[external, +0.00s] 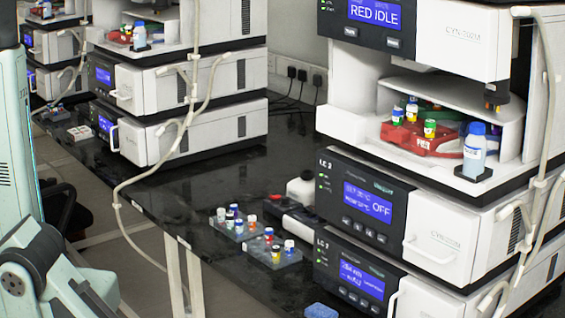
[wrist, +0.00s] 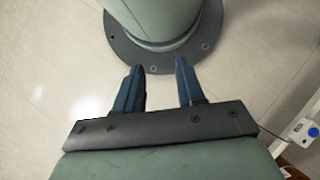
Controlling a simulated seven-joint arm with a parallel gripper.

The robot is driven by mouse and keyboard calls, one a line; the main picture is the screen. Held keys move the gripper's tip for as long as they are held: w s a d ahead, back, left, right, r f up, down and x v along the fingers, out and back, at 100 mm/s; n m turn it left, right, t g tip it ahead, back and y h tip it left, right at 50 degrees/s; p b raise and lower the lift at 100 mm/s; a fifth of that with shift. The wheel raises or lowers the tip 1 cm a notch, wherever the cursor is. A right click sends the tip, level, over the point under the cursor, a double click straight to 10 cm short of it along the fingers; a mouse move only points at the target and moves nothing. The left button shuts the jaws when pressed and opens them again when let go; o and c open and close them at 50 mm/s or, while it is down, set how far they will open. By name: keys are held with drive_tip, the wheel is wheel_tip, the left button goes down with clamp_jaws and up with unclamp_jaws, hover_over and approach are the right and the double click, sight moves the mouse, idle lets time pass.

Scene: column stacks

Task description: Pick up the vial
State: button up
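Several small vials with coloured caps stand in two grey racks on the black bench in the external view, a farther rack (external: 236,233) and a nearer rack (external: 285,258). A yellow-capped vial (external: 276,254) and a white-capped vial (external: 289,247) are in the nearer rack. More vials stand in the right instrument's tray, among them a green-capped vial (external: 430,128). My gripper (wrist: 160,90) shows in the wrist view, its two blue fingers apart with nothing between them. It points at the floor and my round base, away from the vials. The external view does not show my gripper's fingers.
Stacked white instruments (external: 370,200) fill the right side, with a hanging cable and tubes in front. More stacks (external: 190,100) stand at the back left. A blue sponge-like block (external: 321,311) lies at the bench's front. The bench (external: 170,205) left of the racks is clear.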

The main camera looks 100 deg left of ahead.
drive_tip(key=shift+o, duration=1)
